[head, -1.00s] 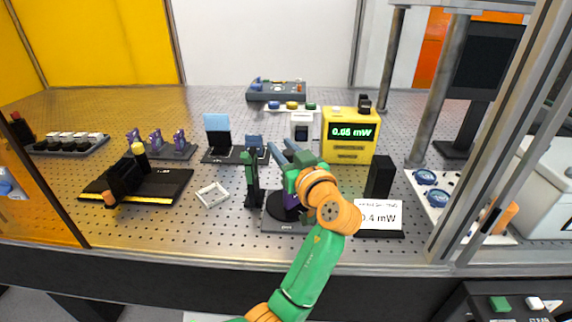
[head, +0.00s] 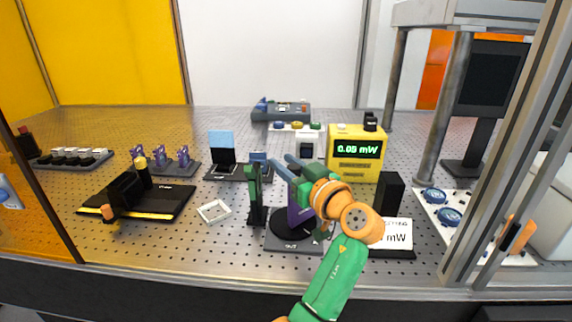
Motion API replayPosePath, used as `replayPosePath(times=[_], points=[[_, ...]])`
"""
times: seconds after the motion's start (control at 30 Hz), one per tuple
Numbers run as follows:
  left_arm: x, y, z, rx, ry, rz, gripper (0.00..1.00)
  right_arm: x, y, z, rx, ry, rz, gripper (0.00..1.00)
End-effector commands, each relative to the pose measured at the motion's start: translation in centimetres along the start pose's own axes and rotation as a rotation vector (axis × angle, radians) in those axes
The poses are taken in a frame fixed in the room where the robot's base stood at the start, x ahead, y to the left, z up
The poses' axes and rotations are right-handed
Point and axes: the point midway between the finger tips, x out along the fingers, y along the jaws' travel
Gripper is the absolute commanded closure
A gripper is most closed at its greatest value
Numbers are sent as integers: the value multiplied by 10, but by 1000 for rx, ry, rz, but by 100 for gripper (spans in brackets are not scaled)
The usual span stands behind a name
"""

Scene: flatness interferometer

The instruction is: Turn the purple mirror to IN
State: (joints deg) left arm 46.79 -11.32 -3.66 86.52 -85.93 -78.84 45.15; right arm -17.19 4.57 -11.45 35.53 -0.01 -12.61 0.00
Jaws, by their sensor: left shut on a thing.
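The purple mirror (head: 294,217) stands on a round black turntable on a dark base plate (head: 284,244) right of centre on the bench. The plate's front label reads OUT. My left gripper (head: 290,172), on the green and orange arm, reaches over the mirror from the front right and is shut on it. The gripper and wrist hide much of the mirror's upper part. My right gripper is not in view.
A dark green post (head: 255,196) stands close left of the mirror. A yellow power meter (head: 355,152) reading about 0.05 mW is behind right. A black block (head: 390,193) and a white card (head: 397,235) are to the right. A white frame (head: 213,211) lies left.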

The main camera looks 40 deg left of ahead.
Motion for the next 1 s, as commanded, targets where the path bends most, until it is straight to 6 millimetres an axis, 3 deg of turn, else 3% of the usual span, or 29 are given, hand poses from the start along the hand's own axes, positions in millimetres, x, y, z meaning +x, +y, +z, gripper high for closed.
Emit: replayPosePath(times=[0.17,0.2,0.3,0.6,0.9,1.0], points=[[0,0,0,-1,1,0,100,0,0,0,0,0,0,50],[0,0,0,-1,1,0,58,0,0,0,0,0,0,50],[0,0,0,-1,1,0,36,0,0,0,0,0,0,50],[-3,0,1,-1,1,1,36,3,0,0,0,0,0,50],[-61,1,4,-1,0,4,36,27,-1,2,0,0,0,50],[-69,0,2,-1,0,2,36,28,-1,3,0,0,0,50]])
